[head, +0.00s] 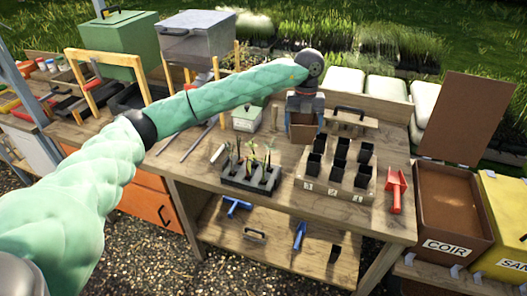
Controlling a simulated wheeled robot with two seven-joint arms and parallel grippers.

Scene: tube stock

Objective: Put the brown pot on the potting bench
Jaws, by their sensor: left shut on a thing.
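The potting bench (385,222) is a wooden table with a lower shelf, in the middle and right of the head view. My left arm reaches across from the left, and its gripper (304,112) points down over the back of the bench top. It is shut on the brown pot (303,128), which shows below the gripper body and is partly covered by it. I cannot tell whether the pot's base touches the bench top. My right gripper is not in view.
A block with black pots (312,187) stands in front of the brown pot, with a seedling tray (234,184) to its left. A green-lidded box (246,117) and a wooden tool (345,118) flank the gripper. A red scoop (396,190) lies at right.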

